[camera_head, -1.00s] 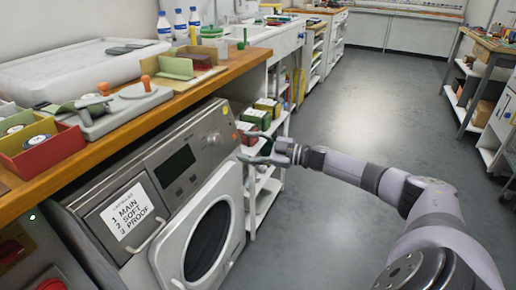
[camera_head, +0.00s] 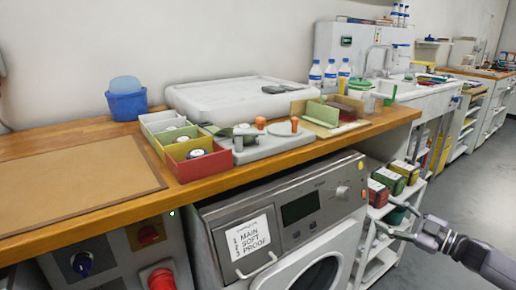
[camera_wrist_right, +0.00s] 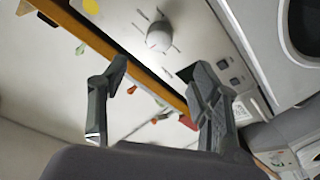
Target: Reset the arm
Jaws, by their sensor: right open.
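My right gripper (camera_head: 408,232) reaches in from the lower right of the head view, in front of the shelf beside the washing machine (camera_head: 285,215). Its two fingers are apart with nothing between them. The right wrist view also shows the open, empty gripper (camera_wrist_right: 160,95), with the machine's control knob (camera_wrist_right: 159,36) beyond its fingers. I cannot tell whether a finger touches anything. My left gripper is in neither view.
A wooden counter (camera_head: 75,222) runs above the machine. A shelf (camera_head: 385,208) with cartons stands right of the machine. Grey floor (camera_head: 475,195) is free at the right.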

